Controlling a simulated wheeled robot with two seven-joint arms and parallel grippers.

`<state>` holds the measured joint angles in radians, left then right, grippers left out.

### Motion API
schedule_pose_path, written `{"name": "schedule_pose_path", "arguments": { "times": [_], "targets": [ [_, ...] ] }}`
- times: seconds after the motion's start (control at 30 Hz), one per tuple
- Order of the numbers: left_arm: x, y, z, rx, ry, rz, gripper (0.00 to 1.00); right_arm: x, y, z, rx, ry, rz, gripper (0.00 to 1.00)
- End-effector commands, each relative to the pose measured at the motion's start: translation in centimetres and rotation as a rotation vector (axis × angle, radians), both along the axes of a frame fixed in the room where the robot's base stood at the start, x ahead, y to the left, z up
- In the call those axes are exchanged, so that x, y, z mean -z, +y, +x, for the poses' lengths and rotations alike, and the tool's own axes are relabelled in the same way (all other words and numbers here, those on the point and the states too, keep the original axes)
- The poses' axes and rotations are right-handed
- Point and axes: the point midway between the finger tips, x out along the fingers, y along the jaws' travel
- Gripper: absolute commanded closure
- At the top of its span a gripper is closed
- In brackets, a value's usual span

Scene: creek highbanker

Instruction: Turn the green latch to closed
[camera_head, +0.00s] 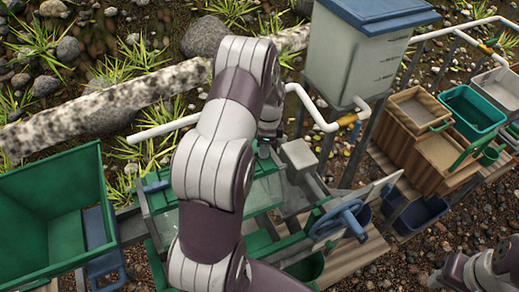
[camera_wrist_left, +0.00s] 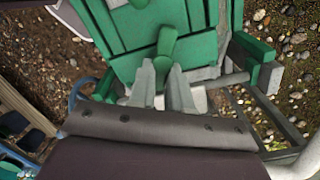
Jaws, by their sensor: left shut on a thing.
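The green latch (camera_wrist_left: 166,42) shows in the left wrist view as a short green handle with a rounded end, against a green panel (camera_wrist_left: 125,62). My left gripper (camera_wrist_left: 163,88) is shut on the latch's near end, with a finger on each side. In the head view my left arm bends over the green-framed box (camera_head: 160,199) and hides most of the gripper and the latch. How far the latch is turned cannot be told. Only a part of my right arm shows at the lower right of the head view; its gripper is not in view.
A blue hand wheel (camera_head: 340,222) stands right of my left arm. A large green hopper (camera_head: 45,195) is at left. A white tank with a blue lid (camera_head: 360,65) stands behind, with white pipes. Wooden boxes and bins (camera_head: 470,108) fill the right. A log (camera_head: 110,105) lies behind.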

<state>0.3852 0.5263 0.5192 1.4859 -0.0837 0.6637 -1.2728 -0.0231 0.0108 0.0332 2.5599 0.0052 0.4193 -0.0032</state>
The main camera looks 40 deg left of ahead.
Motion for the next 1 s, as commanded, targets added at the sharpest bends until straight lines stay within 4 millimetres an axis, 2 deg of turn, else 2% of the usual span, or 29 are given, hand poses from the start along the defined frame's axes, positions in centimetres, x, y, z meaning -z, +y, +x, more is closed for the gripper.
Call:
{"name": "schedule_pose_path", "arguments": {
  "times": [0.03, 0.13, 0.17, 0.2, 0.23, 0.27, 0.57, 0.67, 0.9, 1.0],
  "targets": [
    [0.0, 0.2, 0.2, -0.158, -0.004, 0.011, 1.00, -0.1, 0.0, 0.0, 0.000, 0.000, 0.000, 0.60],
    [0.1, 0.5, 0.4, -0.447, -0.012, 0.030, 1.00, 0.0, 0.0, 0.0, 0.000, 0.000, 0.000, 0.60],
    [0.1, 0.5, 0.4, -0.478, -0.013, 0.032, 0.79, 0.0, 0.0, 0.0, 0.000, 0.000, 0.000, 0.60],
    [0.1, 0.5, 0.4, -0.471, -0.012, 0.031, 0.66, 0.0, 0.0, 0.0, 0.000, 0.000, 0.000, 0.60],
    [0.1, 0.5, 0.4, -0.469, -0.012, 0.031, 0.56, 0.0, 0.0, 0.0, 0.000, 0.000, 0.000, 0.60],
    [0.1, 0.5, 0.4, -0.469, -0.012, 0.031, 0.53, 0.0, 0.0, 0.0, 0.000, 0.000, 0.000, 0.60],
    [-0.3, 0.5, 0.4, -0.466, -0.014, 0.031, 0.53, -0.3, 0.0, 0.0, 0.000, 0.000, 0.000, 0.60],
    [-1.5, 0.4, 0.5, -0.465, -0.014, 0.031, 0.53, -1.4, 0.0, 0.0, 0.000, 0.000, 0.000, 0.60],
    [-6.3, 0.3, 0.8, -0.465, -0.014, 0.031, 0.53, -5.2, 0.0, 0.0, 0.000, 0.000, 0.000, 0.60],
    [-7.3, 0.3, 0.9, -0.465, -0.014, 0.031, 0.53, -5.8, 0.0, 0.0, 0.000, 0.000, 0.000, 0.60]
  ]
}}
